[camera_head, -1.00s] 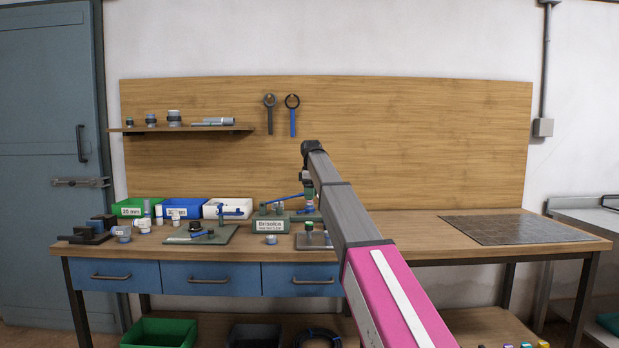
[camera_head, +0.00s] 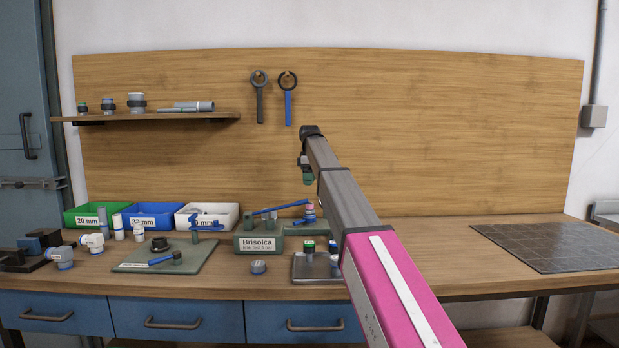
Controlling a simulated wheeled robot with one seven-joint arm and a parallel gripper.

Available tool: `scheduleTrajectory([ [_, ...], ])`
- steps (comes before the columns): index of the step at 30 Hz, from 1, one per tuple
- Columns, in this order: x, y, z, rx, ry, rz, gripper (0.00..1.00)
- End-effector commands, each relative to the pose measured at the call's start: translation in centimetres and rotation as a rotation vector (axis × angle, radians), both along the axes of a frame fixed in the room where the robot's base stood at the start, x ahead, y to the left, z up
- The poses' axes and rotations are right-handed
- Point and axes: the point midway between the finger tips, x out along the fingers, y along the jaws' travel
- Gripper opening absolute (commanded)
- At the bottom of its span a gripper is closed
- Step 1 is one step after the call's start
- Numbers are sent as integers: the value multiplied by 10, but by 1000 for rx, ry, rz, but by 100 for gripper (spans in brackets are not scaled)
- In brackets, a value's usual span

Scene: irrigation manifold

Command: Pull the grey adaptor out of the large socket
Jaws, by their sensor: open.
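I cannot tell for sure which part is the grey adaptor or which is the large socket; the fittings are small at this distance. A dark round fitting (camera_head: 160,244) stands on a green-grey plate (camera_head: 135,265) left of centre, with a blue-handled valve (camera_head: 168,259) beside it. My gripper (camera_head: 307,181) hangs open and small below the wrist, above the rear bench. It appears apart from the fittings, and its fingertips are hard to make out.
Green (camera_head: 84,215), blue (camera_head: 153,214) and white (camera_head: 207,216) bins line the back left. A metal tray (camera_head: 318,277) holds capped fittings partly behind my arm. Two wrenches (camera_head: 273,97) hang on the board. A dark mat (camera_head: 548,247) lies right; bench between it and my arm is clear.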

Motion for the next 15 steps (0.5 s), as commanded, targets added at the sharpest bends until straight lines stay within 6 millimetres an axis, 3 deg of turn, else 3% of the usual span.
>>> scheduleTrajectory([
  [5, -1, 0, -13, -1, 1, 0, 63],
  [15, -1, 0, -67, -1, 1, 0, 63],
])
